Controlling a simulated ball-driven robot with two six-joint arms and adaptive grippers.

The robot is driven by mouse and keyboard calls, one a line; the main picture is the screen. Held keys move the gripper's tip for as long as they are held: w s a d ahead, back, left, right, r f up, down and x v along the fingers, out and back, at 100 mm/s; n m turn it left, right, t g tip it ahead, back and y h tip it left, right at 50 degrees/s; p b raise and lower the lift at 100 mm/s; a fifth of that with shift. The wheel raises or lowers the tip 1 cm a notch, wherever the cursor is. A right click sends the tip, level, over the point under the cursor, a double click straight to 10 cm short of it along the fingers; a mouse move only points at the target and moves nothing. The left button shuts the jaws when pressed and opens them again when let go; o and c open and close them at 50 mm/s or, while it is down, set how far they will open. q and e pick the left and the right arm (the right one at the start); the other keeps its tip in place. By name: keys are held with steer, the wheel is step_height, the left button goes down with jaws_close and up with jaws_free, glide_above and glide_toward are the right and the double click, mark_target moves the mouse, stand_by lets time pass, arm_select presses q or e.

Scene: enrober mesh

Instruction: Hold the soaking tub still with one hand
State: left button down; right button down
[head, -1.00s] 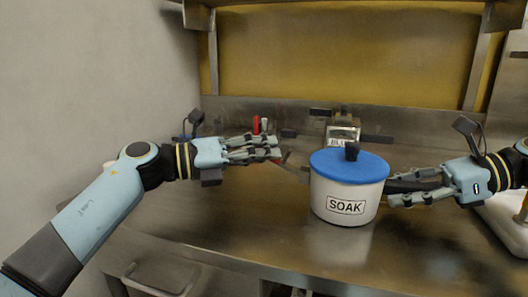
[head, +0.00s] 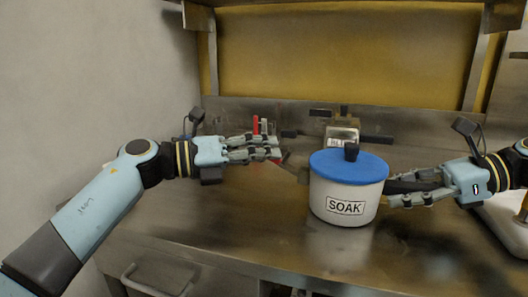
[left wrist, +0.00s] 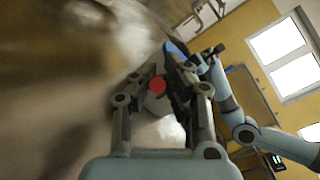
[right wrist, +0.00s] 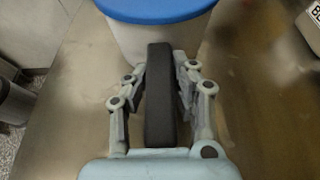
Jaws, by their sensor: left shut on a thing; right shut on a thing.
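The soaking tub (head: 345,203) is a white round pot with a blue lid (head: 330,165), a black knob and a SOAK label. It stands upright on the steel counter. My right gripper (head: 394,193) is shut on the tub's black side handle; the handle (right wrist: 161,95) lies between its fingers in the right wrist view. My left gripper (head: 277,148) is left of the tub, above the counter. It is shut on a red-ended thing (left wrist: 157,85), seen almost end-on in the left wrist view; the rest of it is mostly hidden by the fingers.
A labelled metal container (head: 342,135) with dark side handles stands behind the tub, against the back wall. A white thing (head: 500,222) lies at the right edge, partly cut off. The steel counter (head: 260,218) is clear in front of the tub.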

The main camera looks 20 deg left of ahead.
mark_target(293, 167)
arm_select(q)
steer(key=shift+f, duration=0.1)
steer(key=shift+d+r+m+g+y, duration=0.65)
steer(key=shift+r+m+y, duration=0.2)
steer(key=shift+y, duration=0.35)
steer(key=shift+d+r+m+g+y, duration=0.4)
steer(key=shift+d+r+y, duration=0.3)
steer(key=shift+y, duration=0.2)
steer(key=shift+d+r+m+y, duration=0.3)
steer(key=shift+d+m+y, duration=0.15)
steer(key=shift+d+y, duration=0.4)
steer(key=shift+d+r+m+g+y, duration=0.1)
steer(key=shift+d+m+g+y, duration=0.3)
steer(key=shift+y, duration=0.55)
steer(key=c, duration=1.4)
jaws_free()
steer(key=shift+d+r, duration=0.1)
steer(key=shift+o, duration=0.2)
